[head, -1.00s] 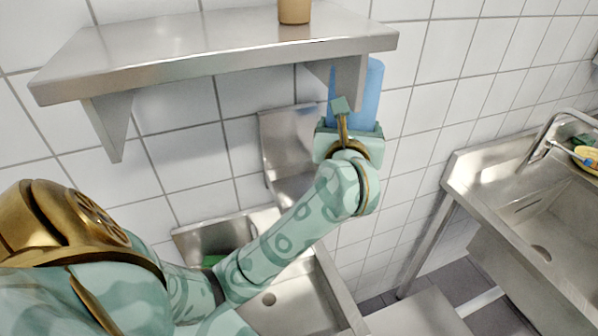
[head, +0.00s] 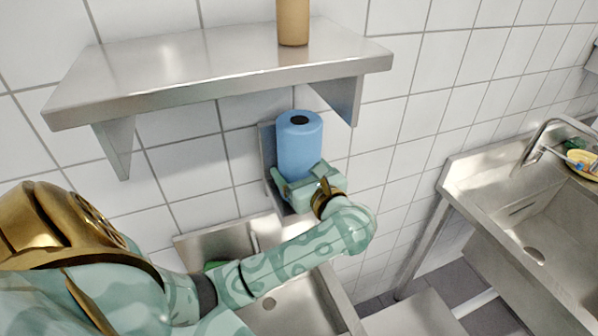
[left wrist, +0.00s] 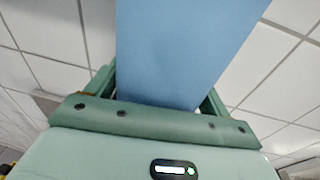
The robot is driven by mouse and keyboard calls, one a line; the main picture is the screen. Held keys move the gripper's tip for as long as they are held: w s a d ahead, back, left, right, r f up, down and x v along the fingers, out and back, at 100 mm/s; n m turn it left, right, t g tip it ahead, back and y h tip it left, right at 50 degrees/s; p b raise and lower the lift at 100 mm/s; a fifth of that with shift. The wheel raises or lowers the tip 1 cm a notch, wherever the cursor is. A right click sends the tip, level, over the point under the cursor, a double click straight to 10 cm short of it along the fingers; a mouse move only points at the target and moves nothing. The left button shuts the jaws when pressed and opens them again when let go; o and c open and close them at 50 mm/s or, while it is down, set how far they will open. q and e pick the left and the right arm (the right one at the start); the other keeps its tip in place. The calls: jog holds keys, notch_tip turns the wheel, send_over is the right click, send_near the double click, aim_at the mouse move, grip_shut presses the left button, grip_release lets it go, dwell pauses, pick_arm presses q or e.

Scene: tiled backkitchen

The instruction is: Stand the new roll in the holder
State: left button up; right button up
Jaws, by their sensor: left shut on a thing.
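The new roll (head: 299,140) is a blue cylinder with a dark hole in its top end. It stands upright in the head view, under the front of the wall shelf. My left gripper (head: 306,178) is shut around its lower part; in the left wrist view the blue roll (left wrist: 185,50) fills the space between the fingers. The holder (head: 267,155) is a steel plate on the tiled wall, mostly hidden behind the roll and gripper. Whether the roll touches the holder I cannot tell. My right gripper is not in view.
A steel shelf (head: 210,72) juts from the wall above, with a tan cylinder (head: 293,22) on it. A steel basin (head: 300,300) lies below my left arm. At the right is a sink (head: 540,215) with a tap (head: 545,140) and a yellow item (head: 582,160).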

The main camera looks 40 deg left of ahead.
pick_arm(q)
jog(key=shift+f, duration=0.35)
jog(key=shift+f+b, duration=0.65)
jog(key=shift+b, duration=0.1)
jog(key=o, duration=1.2)
